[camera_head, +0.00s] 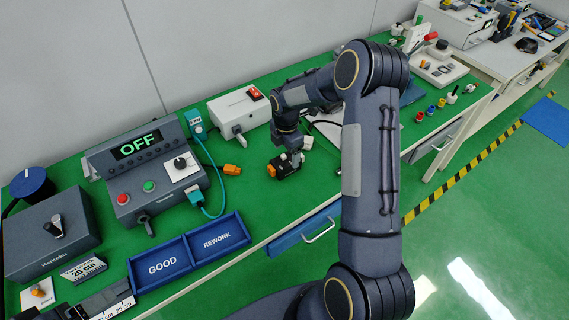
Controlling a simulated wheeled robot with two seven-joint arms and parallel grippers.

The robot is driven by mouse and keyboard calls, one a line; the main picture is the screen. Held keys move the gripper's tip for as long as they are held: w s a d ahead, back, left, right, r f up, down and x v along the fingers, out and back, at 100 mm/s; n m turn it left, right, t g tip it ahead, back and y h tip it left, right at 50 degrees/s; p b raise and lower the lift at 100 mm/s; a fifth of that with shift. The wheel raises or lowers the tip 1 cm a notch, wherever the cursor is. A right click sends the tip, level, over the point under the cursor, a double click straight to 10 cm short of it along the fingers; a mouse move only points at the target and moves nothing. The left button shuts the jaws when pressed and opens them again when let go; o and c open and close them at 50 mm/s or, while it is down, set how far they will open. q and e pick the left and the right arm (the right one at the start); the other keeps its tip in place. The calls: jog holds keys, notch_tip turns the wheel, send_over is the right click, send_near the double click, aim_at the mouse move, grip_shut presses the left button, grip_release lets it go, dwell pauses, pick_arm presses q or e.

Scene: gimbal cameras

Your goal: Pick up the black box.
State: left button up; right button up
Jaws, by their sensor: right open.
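A small black box (283,168) with an orange part on its left end lies on the green bench top, near the bench's front edge. My right gripper (294,158) points down right over the black box, at its upper right side. Its fingers are small and partly hidden, and I cannot tell whether they touch the box. The gripper is open. My left gripper is not in view.
A control console (145,170) reading OFF stands to the left, with blue GOOD (162,267) and REWORK (217,240) trays before it. An orange connector (232,169) lies left of the box. A white switch box (240,112) stands behind. Coloured knobs (430,110) stand right.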

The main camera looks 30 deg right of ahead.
aim_at(286, 156)
notch_tip(286, 156, down, 4)
jog(key=shift+w+r+p, duration=0.1)
jog(key=shift+r+p, duration=0.1)
jog(key=shift+p, duration=0.15)
jog(key=c, duration=1.1)
